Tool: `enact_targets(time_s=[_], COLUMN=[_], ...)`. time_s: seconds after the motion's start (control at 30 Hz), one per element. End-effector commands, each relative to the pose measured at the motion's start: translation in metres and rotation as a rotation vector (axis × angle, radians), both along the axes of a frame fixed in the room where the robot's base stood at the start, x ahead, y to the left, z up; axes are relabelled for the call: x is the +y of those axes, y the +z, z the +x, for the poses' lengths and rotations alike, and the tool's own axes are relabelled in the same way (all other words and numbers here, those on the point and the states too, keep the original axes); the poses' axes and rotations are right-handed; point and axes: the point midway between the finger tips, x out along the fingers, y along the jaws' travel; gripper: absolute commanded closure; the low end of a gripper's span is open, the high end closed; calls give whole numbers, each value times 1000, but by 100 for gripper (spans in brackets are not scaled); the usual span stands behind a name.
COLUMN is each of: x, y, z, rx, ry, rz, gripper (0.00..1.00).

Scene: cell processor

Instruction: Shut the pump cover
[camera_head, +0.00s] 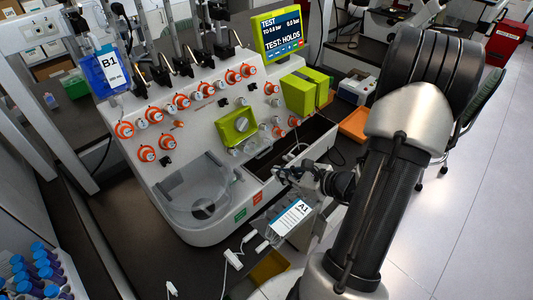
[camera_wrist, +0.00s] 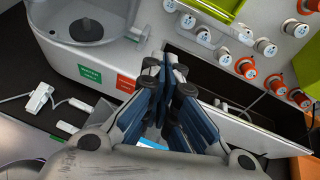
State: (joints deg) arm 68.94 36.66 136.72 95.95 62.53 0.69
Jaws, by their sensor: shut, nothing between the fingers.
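The cell processor (camera_head: 180,120) is a white machine with many orange-ringed ports. A lime-green pump housing (camera_head: 237,127) with a grey knob sits mid-panel; its lower edge shows in the wrist view (camera_wrist: 215,8). A clear flap (camera_head: 259,149) sticks out below it, also seen in the wrist view (camera_wrist: 208,38); it looks like the pump cover, hanging open. My gripper (camera_head: 281,173) is shut and empty, below and in front of the flap, apart from it. In the wrist view its fingertips (camera_wrist: 165,70) meet near the machine's front rim.
Lime-green blocks (camera_head: 299,94) and a screen (camera_head: 280,34) stand right of the pump. A clear round basin (camera_head: 200,190) is at lower left, an open dark recess (camera_head: 312,136) at right. A bag labelled A1 (camera_head: 291,216) hangs below my gripper. Blue-capped tubes (camera_head: 38,262) stand far left.

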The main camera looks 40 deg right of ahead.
Motion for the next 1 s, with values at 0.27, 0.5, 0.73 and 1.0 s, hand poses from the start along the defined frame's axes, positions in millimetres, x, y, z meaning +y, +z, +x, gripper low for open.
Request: enact_targets(time_s=[0.27, 0.5, 0.73, 1.0], x=[-31, -26, -23, -24], y=[-28, -48, -69, -34], z=[-16, 21, 66, 72], rx=[-7, -6, -6, -8], ry=[-179, -170, -172, -176], rz=[92, 89, 88, 85], gripper=[100, 100, 100, 100])
